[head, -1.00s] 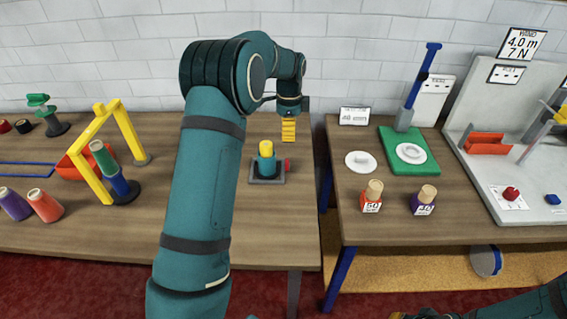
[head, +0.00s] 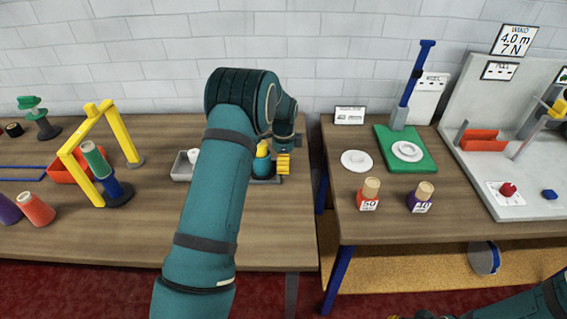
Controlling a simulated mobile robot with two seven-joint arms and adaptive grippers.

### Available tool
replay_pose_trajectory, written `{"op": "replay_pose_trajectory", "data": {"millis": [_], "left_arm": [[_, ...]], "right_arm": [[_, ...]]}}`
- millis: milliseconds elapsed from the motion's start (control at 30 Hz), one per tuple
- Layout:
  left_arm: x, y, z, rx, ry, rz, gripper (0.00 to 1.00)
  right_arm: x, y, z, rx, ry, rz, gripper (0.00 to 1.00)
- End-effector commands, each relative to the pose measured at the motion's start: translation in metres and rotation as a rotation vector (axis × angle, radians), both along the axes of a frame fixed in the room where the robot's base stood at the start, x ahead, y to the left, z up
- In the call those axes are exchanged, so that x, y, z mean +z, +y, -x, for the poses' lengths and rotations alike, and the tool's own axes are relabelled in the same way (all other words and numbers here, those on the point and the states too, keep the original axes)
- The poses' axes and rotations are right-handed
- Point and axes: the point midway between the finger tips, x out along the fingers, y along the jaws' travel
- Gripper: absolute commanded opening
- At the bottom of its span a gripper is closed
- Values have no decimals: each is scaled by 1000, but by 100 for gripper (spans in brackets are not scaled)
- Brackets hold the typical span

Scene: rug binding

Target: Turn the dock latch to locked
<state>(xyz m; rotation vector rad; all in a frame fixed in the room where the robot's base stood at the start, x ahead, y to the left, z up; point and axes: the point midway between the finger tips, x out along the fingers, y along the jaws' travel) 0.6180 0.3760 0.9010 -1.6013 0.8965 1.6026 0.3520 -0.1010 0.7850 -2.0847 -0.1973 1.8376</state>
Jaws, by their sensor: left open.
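A small dock-like fixture stands on the left table, with a grey base (head: 267,181) and a teal body with a yellow top (head: 262,151). I take it for the dock. The red knob on its right side, seen earlier, is now hidden behind my gripper. My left gripper (head: 283,163) has yellow fingers and is open, at the right side of the fixture. I cannot tell whether the fingers touch the knob. My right gripper (head: 418,315) shows only partly at the bottom edge.
A grey tray (head: 181,170) lies left of the fixture, partly behind my arm. A yellow arch (head: 131,136) and spools stand further left. A gap separates this table from the right table, which holds a green board (head: 425,158) and two labelled bottles.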

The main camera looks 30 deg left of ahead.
Motion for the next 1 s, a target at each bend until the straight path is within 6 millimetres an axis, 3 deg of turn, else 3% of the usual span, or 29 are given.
{"op": "replay_pose_trajectory", "data": {"millis": [367, 567, 600, 1000], "left_arm": [[-6, 0, 0, 0, 0, 0, 69], [-5, 0, 0, 0, 0, 0, 4], [-5, 0, 0, 0, 0, 0, 1], [-6, 0, 0, 28, 1, 1, 0]], "right_arm": [[0, 0, 0, 0, 1, 0, 0], [0, 0, 0, 0, 1, 0, 0], [0, 0, 0, 0, 1, 0, 0], [0, 0, 0, 0, 0, 0, 0]]}}
